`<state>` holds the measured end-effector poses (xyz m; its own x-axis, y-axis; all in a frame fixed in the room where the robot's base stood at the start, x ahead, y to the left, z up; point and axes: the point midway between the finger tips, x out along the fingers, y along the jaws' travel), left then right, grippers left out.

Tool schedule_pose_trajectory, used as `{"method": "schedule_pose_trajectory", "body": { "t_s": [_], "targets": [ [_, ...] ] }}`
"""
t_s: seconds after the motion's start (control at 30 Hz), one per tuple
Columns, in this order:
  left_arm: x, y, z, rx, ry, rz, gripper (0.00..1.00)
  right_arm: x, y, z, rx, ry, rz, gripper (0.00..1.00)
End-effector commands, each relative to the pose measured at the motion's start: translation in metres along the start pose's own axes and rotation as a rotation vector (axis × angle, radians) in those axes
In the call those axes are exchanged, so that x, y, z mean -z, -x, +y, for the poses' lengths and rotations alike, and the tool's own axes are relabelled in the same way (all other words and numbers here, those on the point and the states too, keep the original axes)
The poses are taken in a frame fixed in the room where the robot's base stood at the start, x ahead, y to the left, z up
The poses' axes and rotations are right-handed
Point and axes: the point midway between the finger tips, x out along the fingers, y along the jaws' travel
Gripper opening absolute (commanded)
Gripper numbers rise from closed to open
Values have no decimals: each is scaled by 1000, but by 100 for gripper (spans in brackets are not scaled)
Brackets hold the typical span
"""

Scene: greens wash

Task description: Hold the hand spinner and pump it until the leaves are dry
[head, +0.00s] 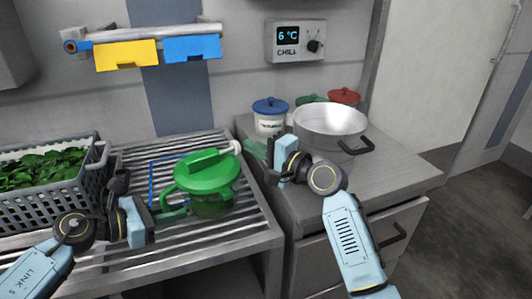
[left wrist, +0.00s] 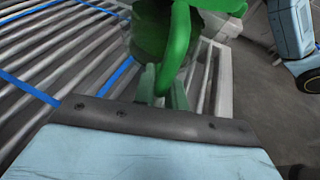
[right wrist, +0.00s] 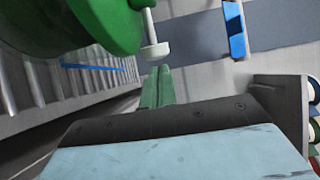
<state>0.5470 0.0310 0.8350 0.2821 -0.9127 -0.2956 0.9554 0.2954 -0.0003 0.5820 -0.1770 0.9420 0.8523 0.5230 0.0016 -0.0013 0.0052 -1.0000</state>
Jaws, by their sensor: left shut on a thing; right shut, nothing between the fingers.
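The hand spinner (head: 208,172), with a green lid and a see-through green bowl, stands upright on the slatted rack. Leaves inside it cannot be made out. My left gripper (head: 184,208) is shut on the spinner's green side handle, which also shows in the left wrist view (left wrist: 178,45). A white knob (right wrist: 155,51) on a thin rod sticks out from the spinner's lid. My right gripper (head: 252,149) is shut and empty. Its fingertips (right wrist: 157,84) are close to the knob; I cannot tell if they touch it.
A grey crate of leaves (head: 97,178) stands left on the rack (head: 145,150). A metal pot (head: 330,122) and several lidded jars, including a blue-lidded one (head: 270,118), stand on the right counter.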

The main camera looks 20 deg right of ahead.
Motion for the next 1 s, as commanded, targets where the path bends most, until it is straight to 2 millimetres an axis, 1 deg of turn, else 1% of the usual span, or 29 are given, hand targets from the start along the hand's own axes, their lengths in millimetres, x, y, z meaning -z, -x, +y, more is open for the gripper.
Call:
{"method": "schedule_pose_trajectory", "body": {
  "t_s": [0.1,0.4,0.47,0.6,0.67,0.73,1.0],
  "targets": [
    [1,0,-1,2,1,1,0,0,-4,0,0,-1,0,0],
    [0,0,-1,2,0,1,0,-2,-4,0,0,0,-1,0],
    [0,0,-1,2,0,1,0,-8,-6,1,-1,-1,-2,0],
    [0,0,-1,2,0,1,0,-29,-11,1,-1,-1,-3,0],
    [0,0,-1,2,0,0,0,-34,-12,0,-1,-2,-3,0],
    [0,0,-1,2,0,0,0,-37,-13,0,-1,0,-2,0],
    [-1,-1,-1,2,-1,-1,0,-37,-13,1,-2,-1,-4,0]
  ]
}}
